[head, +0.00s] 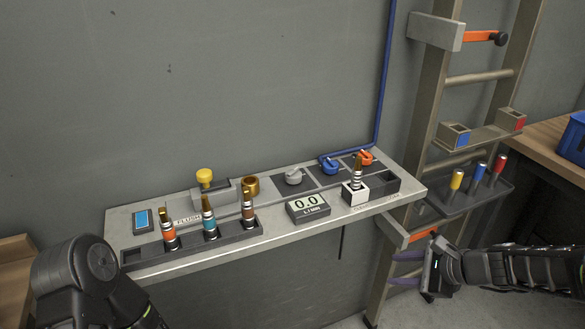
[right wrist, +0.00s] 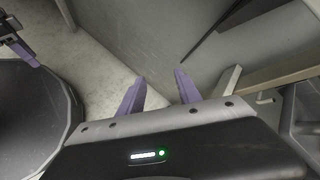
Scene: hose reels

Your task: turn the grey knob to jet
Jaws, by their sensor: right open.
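The grey knob (head: 293,176) sits on a dark square plate toward the back of the wall shelf (head: 270,236), left of a blue knob (head: 330,167) and an orange knob (head: 364,158). Its markings are too small to read. My right gripper (head: 402,269) is open and empty, below and right of the shelf's right end, well apart from the knob. Its two purple fingers (right wrist: 158,92) show spread in the right wrist view, with nothing between them. Part of what looks like my left gripper (right wrist: 22,50) shows at that view's upper left; its opening is unclear.
A yellow push knob (head: 204,175) is at left. A ladder rack (head: 430,110) stands right of the shelf.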

